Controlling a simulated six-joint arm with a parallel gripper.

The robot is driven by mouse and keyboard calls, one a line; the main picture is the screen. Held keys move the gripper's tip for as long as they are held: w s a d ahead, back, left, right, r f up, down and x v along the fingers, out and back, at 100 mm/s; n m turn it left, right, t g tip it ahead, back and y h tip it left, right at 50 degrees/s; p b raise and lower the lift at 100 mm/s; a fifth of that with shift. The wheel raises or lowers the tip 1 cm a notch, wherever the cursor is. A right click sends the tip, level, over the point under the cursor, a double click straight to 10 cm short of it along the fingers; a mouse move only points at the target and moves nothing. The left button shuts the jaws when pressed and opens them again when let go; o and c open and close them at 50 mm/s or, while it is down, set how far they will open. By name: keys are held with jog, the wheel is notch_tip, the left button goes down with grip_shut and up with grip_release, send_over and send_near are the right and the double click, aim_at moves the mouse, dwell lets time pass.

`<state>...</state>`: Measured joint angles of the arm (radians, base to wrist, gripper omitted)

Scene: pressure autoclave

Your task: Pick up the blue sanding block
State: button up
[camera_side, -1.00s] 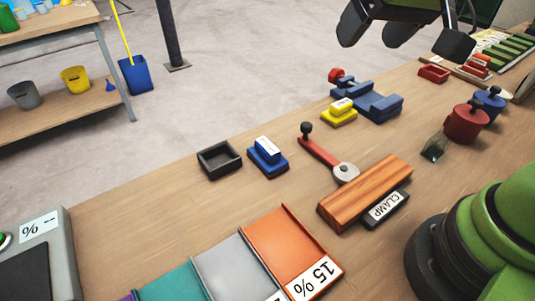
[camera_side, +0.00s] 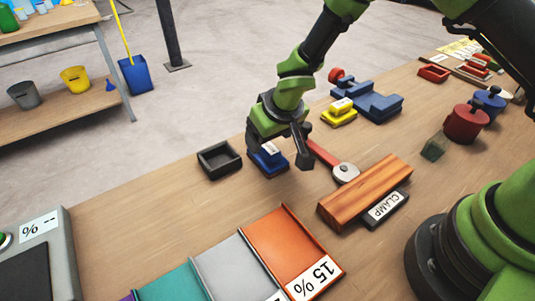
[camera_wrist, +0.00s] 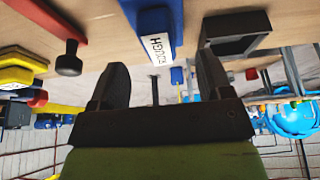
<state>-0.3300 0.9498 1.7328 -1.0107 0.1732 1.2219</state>
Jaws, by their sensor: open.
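The blue sanding block (camera_side: 269,163) sits on the wooden bench between a black tray and the red clamp lever, partly hidden behind my gripper in the side view. Its top carries a white label. In the wrist view the block (camera_wrist: 152,17) is at the top centre, its label reading "ROUGH", lying beyond the fingertips. My gripper (camera_side: 282,158) is low over the block, its fingers apart and one on the block's right side. In the wrist view the open fingers (camera_wrist: 160,82) have nothing between them. I cannot tell whether they touch the block.
The empty black tray (camera_side: 219,160) is close on the left. The red lever (camera_side: 322,153) and a wooden piece (camera_side: 365,190) on the clamp are on the right. A yellow block (camera_side: 339,113) and a blue vise-like fixture (camera_side: 368,102) stand behind. Coloured slots (camera_side: 295,250) are in front.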

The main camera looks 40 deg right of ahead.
aim_at(264, 148)
jog(key=x, duration=0.5)
jog(key=shift+w+f, duration=0.1)
jog(key=shift+f, duration=0.25)
jog(key=c, duration=0.8)
jog(key=shift+r, duration=0.15)
notch_tip(264, 148, up, 10)
jog(key=shift+f, duration=0.1)
